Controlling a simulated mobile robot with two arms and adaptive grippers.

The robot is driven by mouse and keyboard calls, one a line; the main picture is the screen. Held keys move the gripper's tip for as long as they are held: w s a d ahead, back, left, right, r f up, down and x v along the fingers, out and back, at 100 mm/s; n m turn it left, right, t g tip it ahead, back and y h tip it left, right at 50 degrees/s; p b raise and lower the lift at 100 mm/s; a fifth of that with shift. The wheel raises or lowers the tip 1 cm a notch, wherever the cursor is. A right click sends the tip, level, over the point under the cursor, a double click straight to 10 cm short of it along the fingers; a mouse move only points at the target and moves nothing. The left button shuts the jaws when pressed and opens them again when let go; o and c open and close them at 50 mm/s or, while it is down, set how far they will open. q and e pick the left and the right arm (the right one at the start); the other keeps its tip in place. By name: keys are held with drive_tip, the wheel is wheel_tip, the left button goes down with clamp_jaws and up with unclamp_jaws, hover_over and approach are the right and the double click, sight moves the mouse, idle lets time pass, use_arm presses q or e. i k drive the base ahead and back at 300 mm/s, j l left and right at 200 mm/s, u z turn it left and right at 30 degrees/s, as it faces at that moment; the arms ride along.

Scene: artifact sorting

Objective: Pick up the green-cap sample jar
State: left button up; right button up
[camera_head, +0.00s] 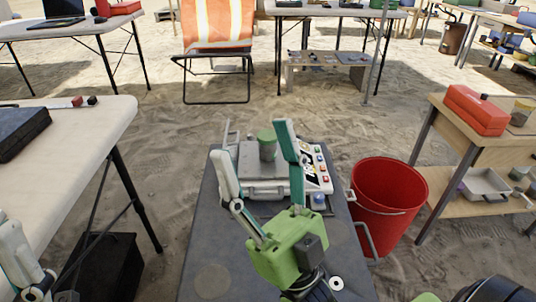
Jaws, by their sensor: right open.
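The green-cap sample jar (267,146) stands upright on the flat top of a pale instrument with colored buttons (316,174). Its cap is green and its body is a duller grey-green. My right gripper (250,141) is open, with one pale finger left of the jar and one green-and-white finger right of it. The fingers appear nearer to me than the jar, and I cannot tell whether they touch it. Part of my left gripper (20,262) shows at the lower left edge, cut off by the frame.
The instrument rests on a dark grey surface (210,250). A red bucket (388,205) stands close on its right. A white table (85,135) is at left; a wooden table with a red box (476,110) is at right. An orange-striped chair (217,25) stands behind on sand.

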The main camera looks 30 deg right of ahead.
sight(267, 153)
drive_tip(key=k, duration=1)
